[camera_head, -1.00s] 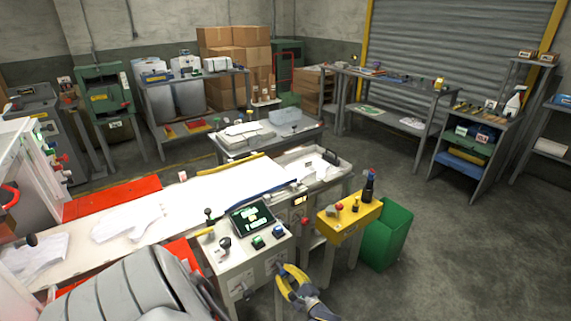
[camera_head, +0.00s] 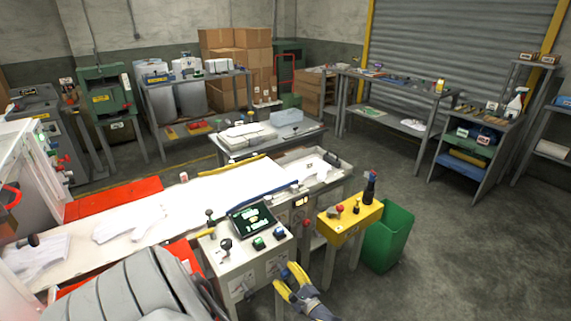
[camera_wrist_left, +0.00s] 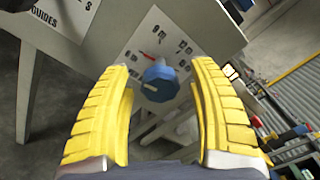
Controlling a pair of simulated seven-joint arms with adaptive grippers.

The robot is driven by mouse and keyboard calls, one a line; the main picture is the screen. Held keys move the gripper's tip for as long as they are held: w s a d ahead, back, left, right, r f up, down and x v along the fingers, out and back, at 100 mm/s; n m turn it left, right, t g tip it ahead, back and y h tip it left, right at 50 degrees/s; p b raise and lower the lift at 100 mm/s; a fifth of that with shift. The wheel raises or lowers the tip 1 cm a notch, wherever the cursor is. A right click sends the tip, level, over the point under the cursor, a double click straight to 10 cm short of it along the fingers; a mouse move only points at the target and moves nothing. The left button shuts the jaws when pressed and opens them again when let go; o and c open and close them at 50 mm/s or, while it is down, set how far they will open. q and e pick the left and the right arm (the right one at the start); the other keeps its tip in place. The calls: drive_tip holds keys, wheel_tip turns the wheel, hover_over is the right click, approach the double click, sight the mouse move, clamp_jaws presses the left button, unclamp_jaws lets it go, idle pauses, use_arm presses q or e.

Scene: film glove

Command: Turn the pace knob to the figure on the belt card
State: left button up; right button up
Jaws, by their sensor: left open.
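A blue knob (camera_wrist_left: 158,82) with a pale line across its face sits on a light panel with small printed marks and a red pointer. My left gripper (camera_wrist_left: 163,75) is open, its yellow padded fingers on either side of the knob, with gaps visible. In the head view, my left gripper (camera_head: 287,277) is at the front of the white control box (camera_head: 235,268), with a bit of the blue knob (camera_head: 284,274) between the fingertips. My right gripper is not in view.
The box top carries a lit screen (camera_head: 251,219), levers and buttons. A yellow button box (camera_head: 350,222) and a green bin (camera_head: 390,238) stand just right of my left gripper. A white panel reading "GUIDES" (camera_wrist_left: 62,15) is at upper left in the wrist view. Open floor lies to the right.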

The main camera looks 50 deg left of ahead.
use_arm(q)
drive_tip(key=s+d, duration=0.1)
drive_tip(key=d, duration=1.1)
